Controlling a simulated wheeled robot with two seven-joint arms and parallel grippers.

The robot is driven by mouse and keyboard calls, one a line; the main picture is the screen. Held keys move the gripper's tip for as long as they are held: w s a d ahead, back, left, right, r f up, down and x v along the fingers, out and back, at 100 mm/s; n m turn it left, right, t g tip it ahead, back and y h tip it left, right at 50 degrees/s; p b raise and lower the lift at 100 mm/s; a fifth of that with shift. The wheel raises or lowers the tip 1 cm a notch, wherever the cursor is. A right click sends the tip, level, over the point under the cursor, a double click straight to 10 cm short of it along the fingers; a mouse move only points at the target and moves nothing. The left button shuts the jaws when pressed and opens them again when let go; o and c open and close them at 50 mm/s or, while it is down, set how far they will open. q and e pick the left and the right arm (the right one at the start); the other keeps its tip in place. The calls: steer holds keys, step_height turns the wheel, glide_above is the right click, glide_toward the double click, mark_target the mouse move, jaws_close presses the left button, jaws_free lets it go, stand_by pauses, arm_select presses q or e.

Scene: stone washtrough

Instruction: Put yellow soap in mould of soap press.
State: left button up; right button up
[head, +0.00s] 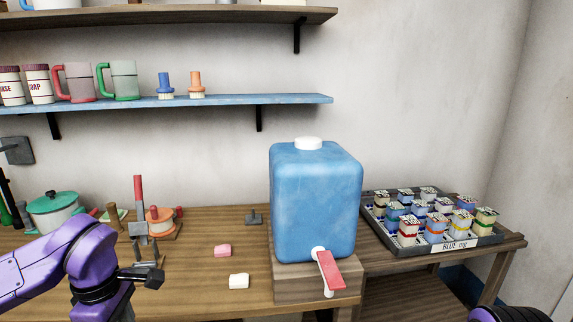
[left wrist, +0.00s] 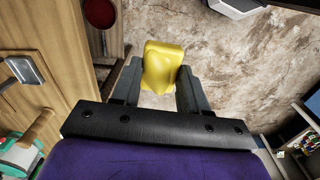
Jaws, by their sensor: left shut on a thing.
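The yellow soap (left wrist: 163,60) is held between the two dark fingers of my left gripper (left wrist: 160,76) in the left wrist view. Bare stone floor shows below it, beside the wooden table's edge. The fingers and soap are out of the head view, where only my left arm and wrist show at the lower left. A grey device with an upright red handle (head: 138,191), which looks like the soap press, stands on the table beyond my wrist. Its mould cannot be made out clearly. My right gripper is out of view.
A pink soap (head: 223,250) and a white soap (head: 239,281) lie on the table. A large blue tank (head: 315,205) with a red tap stands right of them. A teal pot (head: 54,212) is behind my left arm. A tray (head: 489,240) of small jars stands far right.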

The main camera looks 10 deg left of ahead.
arm_select(q)
steer(key=shift+w+f+m, duration=0.2)
steer(key=shift+w+m, duration=0.7)
steer(key=w+d+f+m, duration=0.1)
steer(key=w+d+m, duration=0.65)
steer(key=m, duration=0.65)
steer(key=w+d+f+m, duration=0.1)
steer(key=d+f+m, duration=0.3)
steer(key=d+f, duration=0.2)
step_height(320, 180, down, 2)
steer(key=shift+f, duration=0.15)
steer(key=shift+a, duration=0.1)
